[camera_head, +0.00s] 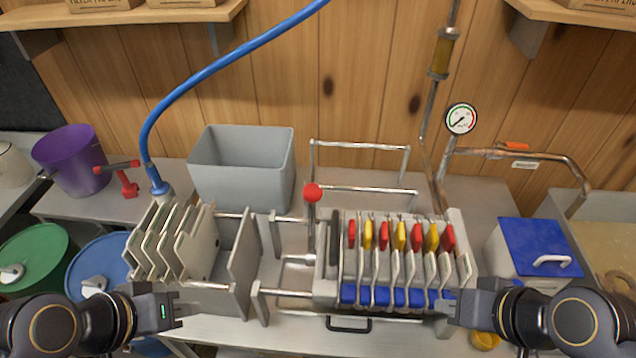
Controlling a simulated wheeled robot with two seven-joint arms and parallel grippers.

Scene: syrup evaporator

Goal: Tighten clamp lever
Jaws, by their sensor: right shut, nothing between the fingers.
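The clamp lever, topped by a red ball knob (313,193), stands upright near the middle, at the left end of the filter press (330,290). The press holds a row of plates with red and yellow tabs on top and blue pieces along the front. My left gripper (200,304) is at the lower left, in front of the grey plate rack and apart from the lever; its finger gap is not clear. My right gripper (452,307) is shut and empty at the press's front right corner, well away from the lever. Whether it touches the press is unclear.
A grey bin (240,185) stands behind the plate rack (235,290). A blue hose (220,58) arches over the left side. A pressure gauge (461,118) and copper pipes rise behind the press. A blue-lidded box (535,245) stands at right. Metal rails run beside the lever.

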